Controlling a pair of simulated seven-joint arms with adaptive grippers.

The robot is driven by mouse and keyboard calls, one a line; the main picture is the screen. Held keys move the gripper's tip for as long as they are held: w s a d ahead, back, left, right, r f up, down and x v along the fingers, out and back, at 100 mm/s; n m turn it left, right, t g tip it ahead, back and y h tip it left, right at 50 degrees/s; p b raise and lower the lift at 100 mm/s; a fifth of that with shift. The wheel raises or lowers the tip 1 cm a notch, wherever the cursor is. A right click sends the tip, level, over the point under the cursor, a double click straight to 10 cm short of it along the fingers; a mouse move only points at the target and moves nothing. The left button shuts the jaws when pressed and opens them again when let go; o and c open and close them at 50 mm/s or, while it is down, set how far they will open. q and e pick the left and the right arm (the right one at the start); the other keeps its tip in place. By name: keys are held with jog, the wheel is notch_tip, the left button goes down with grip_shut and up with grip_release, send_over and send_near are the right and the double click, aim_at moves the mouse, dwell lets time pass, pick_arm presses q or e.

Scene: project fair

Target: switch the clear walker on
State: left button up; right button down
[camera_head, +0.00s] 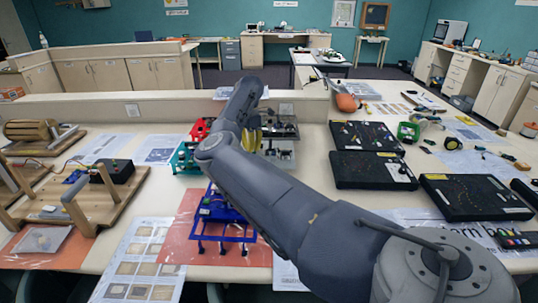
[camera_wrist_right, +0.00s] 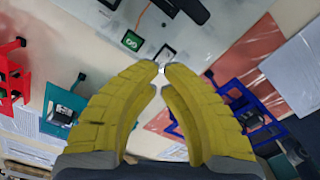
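The clear walker (camera_head: 280,152) stands near the back of the table in the head view, partly hidden behind my right arm and gripper. In the right wrist view, a see-through plate with a green square (camera_wrist_right: 132,41) and black parts on it lies just beyond the fingertips; it appears to be part of this walker. My right gripper (camera_wrist_right: 161,68) has yellow fingers with their tips almost together. A small pale bit shows at the tips; I cannot tell whether they touch it. The yellow fingers also show in the head view (camera_head: 251,139). My left gripper is out of view.
A blue walker (camera_head: 231,232) stands in front of my arm on an orange sheet. Teal (camera_head: 185,158) and red (camera_head: 201,128) walkers stand to the left. Black boards (camera_head: 372,170) lie to the right. A wooden contraption (camera_head: 95,200) fills the left side. A low ledge (camera_head: 60,107) runs behind.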

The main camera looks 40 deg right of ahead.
jog(key=shift+f, duration=2.25)
dwell(1.9)
jog(key=shift+r, duration=3.55)
